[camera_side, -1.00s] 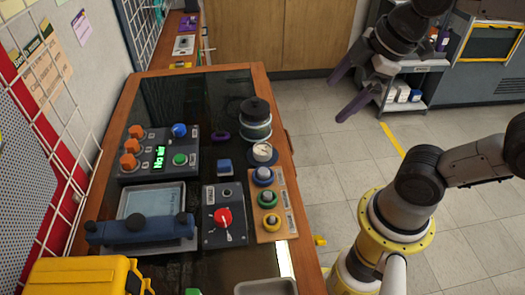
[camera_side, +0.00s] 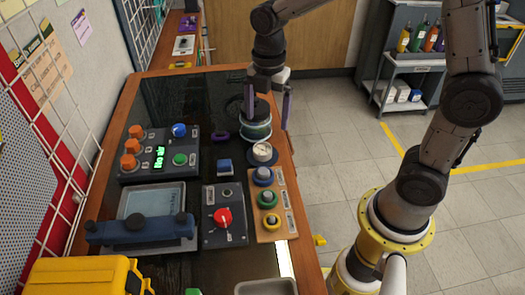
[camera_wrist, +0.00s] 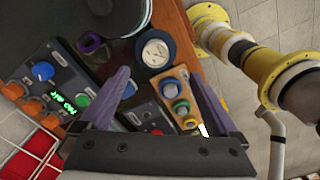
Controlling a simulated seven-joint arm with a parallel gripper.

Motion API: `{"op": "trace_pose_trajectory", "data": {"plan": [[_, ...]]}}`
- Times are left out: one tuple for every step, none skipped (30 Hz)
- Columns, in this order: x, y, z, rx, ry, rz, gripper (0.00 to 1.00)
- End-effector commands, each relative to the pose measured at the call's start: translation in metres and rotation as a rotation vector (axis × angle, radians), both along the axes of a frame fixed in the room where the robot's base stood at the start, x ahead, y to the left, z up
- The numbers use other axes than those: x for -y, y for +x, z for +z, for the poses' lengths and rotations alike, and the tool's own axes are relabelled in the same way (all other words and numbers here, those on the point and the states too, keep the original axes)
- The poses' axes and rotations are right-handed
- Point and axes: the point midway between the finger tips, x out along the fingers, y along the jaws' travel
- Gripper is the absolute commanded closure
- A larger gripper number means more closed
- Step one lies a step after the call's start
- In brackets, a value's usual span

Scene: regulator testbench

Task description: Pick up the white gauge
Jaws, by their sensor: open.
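The white gauge (camera_side: 262,151) has a round white dial and a dark blue rim or base. It sits near the bench's right edge, just beyond the wooden board with round fittings. It also shows in the wrist view (camera_wrist: 155,53), above and between my fingers. My gripper (camera_side: 267,125) is open, its purple fingers spread on either side of the dark-lidded round pot in the side view. In the wrist view my gripper (camera_wrist: 160,85) has nothing between its fingertips. The gauge looks unheld, a little nearer the side camera than the fingers.
The round pot (camera_side: 256,126) stands just behind the gauge. The wooden board (camera_side: 284,212) with several round fittings lies in front of it. A blue block (camera_side: 224,166) and a purple ring (camera_side: 220,136) lie to its left. A control box (camera_side: 148,168) reads "No air".

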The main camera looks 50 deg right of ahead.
Motion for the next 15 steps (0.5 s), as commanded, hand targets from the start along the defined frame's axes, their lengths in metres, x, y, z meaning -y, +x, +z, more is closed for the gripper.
{"op": "trace_pose_trajectory", "data": {"plan": [[0.0,-0.001,-0.011,-0.005,0.0,0.0,0.04],[0.0,-0.001,-0.017,-0.005,0.0,0.0,0.04],[0.0,-0.001,-0.024,-0.003,0.0,0.0,0.04],[0.0,0.0,-0.029,-0.004,0.0,0.0,0.04],[0.0,0.0,-0.033,-0.003,-0.001,0.0,0.04],[0.0,0.0,-0.038,-0.003,-0.001,-0.001,0.04],[0.0,0.0,-0.041,-0.002,0.0,-0.001,0.04],[-0.001,0.0,-0.044,-0.002,0.0,-0.001,0.04],[-0.001,0.001,-0.047,-0.001,0.0,-0.001,0.04],[0.0,0.001,-0.048,0.001,0.0,-0.001,0.04],[-0.001,0.001,-0.049,0.001,0.0,-0.001,0.04],[-0.001,0.001,-0.051,0.001,0.0,-0.001,0.04],[-0.001,0.001,-0.053,0.0,0.0,-0.001,0.04],[-0.001,0.002,-0.056,-0.002,0.0,-0.001,0.04],[-0.002,0.003,-0.061,-0.002,0.0,0.0,0.04]]}}
